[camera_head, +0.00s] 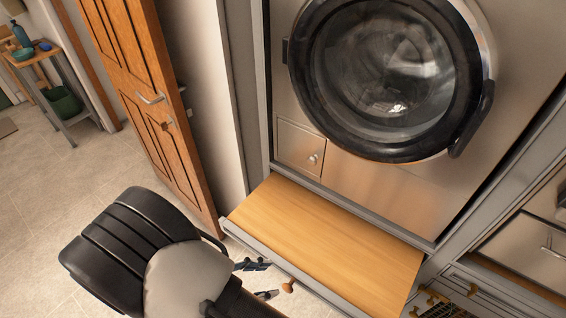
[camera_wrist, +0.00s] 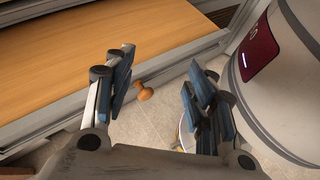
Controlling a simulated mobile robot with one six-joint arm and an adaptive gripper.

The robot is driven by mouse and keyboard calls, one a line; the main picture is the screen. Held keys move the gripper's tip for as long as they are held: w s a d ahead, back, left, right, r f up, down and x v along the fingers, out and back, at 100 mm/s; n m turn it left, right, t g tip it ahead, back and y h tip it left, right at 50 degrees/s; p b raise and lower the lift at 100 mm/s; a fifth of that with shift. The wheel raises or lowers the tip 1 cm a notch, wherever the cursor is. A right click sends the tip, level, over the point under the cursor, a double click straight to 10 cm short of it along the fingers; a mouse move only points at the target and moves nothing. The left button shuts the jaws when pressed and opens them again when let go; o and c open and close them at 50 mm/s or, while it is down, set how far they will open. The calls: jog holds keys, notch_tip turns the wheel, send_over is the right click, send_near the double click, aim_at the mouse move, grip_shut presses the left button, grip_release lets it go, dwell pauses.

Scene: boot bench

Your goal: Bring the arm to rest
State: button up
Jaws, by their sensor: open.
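My gripper (camera_head: 266,281) is low in front of the pulled-out wooden board (camera_head: 330,232) under the washing machine. Its two fingers are apart with nothing between them, and they also show in the wrist view (camera_wrist: 160,78). A round wooden knob (camera_wrist: 145,92) sits on the grey front edge of the board and shows in the head view too (camera_head: 288,286). In the wrist view the knob appears in the gap between the fingers, nearer the left one; I see no contact. My dark arm covers part of the floor at the lower left of the head view.
The washing machine (camera_head: 390,70) has its round door shut. A wooden door (camera_head: 150,95) stands at the left. Grey cabinets with a drawer (camera_head: 530,250) are at the right. Tiled floor (camera_head: 50,190) is free on the left, with a small side table (camera_head: 45,62) at the back.

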jog(key=w+d+r+m+g+y, duration=0.2)
jog(key=d+r+m+g+y, duration=0.25)
jog(key=r, duration=0.55)
jog(key=s+d+r+m+t+y, duration=0.3)
jog(key=d+r+m+y, duration=0.1)
jog(key=d+r+m, duration=0.3)
jog(key=s+d+r+m+t+y, duration=0.3)
jog(key=s+d+r+m, duration=0.1)
jog(key=d+r+m, duration=0.4)
notch_tip(320, 180, up, 2)
jog(key=shift+s+r+m+y, duration=0.1)
jog(key=shift+s+m+y, duration=0.1)
jog(key=shift+m+y, duration=0.15)
jog(key=shift+a, duration=0.15)
